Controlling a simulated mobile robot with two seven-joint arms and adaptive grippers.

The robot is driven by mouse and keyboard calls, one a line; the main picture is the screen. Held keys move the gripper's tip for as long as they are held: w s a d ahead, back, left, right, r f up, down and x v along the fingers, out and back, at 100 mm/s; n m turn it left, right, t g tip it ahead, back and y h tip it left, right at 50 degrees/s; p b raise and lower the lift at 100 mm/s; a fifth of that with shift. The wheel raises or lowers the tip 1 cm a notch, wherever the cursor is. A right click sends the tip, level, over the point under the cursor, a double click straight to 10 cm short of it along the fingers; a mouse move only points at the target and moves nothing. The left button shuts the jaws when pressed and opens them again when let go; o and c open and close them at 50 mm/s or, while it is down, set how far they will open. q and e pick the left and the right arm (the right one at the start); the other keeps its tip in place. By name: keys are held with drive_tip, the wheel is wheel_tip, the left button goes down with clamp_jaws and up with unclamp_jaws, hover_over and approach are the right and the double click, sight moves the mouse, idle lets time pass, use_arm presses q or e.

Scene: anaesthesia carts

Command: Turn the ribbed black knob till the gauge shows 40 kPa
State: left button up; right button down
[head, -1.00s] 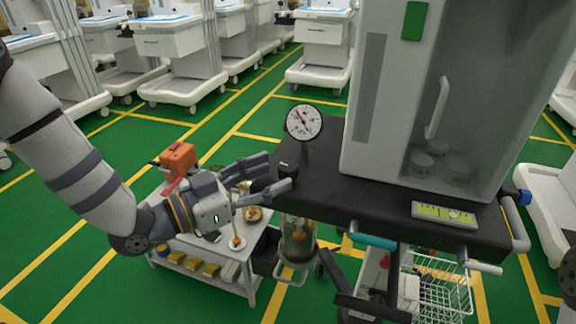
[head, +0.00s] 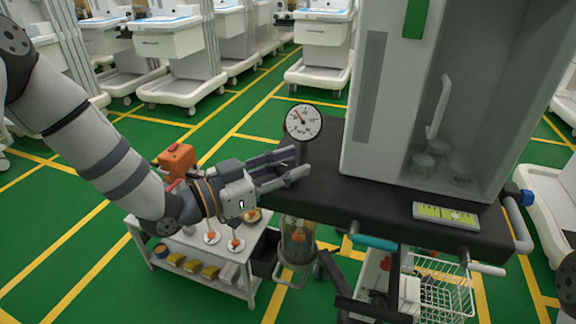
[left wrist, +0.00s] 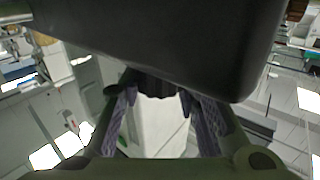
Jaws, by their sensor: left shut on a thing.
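The round white gauge (head: 303,122) stands at the left edge of the black cart top, facing me. Its dark needle points to the upper left; its figures are too small to read surely. The ribbed black knob (left wrist: 160,86) shows in the left wrist view under the dark slab edge, between my fingers. In the head view my fingers hide most of it. My left gripper (head: 290,172) is shut on the knob, just below and in front of the gauge; it also shows in the left wrist view (left wrist: 163,112). My right gripper is not in view.
A tall grey-white cabinet (head: 376,95) stands on the black cart top (head: 350,190). A clear canister (head: 298,243) hangs below its left edge. A low white trolley (head: 185,243) with an orange device (head: 177,160) stands under my left arm. A wire basket (head: 445,295) hangs lower right.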

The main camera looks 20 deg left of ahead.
use_arm(q)
drive_tip(key=shift+m+g+h, duration=0.6)
drive_tip(key=shift+h, duration=0.1)
drive_tip(key=o, duration=1.2)
drive_tip(key=v, duration=1.2)
